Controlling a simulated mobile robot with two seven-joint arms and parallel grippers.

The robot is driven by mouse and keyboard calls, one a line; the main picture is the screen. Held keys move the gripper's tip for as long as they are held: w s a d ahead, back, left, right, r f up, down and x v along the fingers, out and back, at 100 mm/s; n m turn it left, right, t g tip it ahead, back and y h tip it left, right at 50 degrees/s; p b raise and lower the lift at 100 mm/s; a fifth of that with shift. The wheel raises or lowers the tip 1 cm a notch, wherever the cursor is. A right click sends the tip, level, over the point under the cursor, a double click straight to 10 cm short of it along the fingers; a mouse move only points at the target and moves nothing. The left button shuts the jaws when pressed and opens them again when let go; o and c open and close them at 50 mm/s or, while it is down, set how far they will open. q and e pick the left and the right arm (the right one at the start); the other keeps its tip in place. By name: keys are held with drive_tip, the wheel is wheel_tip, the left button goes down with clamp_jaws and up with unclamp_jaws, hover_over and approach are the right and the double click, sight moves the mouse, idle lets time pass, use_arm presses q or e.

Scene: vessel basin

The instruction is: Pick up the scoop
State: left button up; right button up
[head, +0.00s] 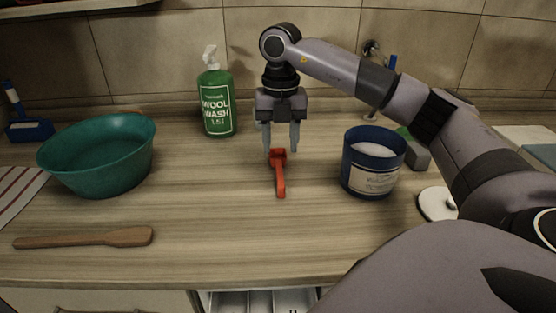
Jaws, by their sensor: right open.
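A small red scoop (279,178) lies on the wooden counter near the middle of the head view, its handle pointing toward the front. My right gripper (281,146) points down just above the bowl end of the scoop, with its two fingers apart and nothing held between them. Whether the fingertips touch the scoop is hard to tell. My left gripper is not in view.
A teal basin (98,165) and a wooden spatula (85,238) are at the left. A green wool wash bottle (215,100) stands behind the scoop. A blue tub of white powder (371,174) and a white lid (436,204) are at the right. The front middle counter is clear.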

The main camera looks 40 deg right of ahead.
sight(280, 171)
drive_tip(key=shift+d+f, duration=0.2)
drive_tip(key=shift+f, duration=0.2)
wheel_tip(280, 171, down, 6)
drive_tip(key=shift+w+f+p, duration=0.1)
drive_tip(key=shift+w+p, duration=0.05)
drive_tip(key=shift+p, duration=0.3)
clamp_jaws()
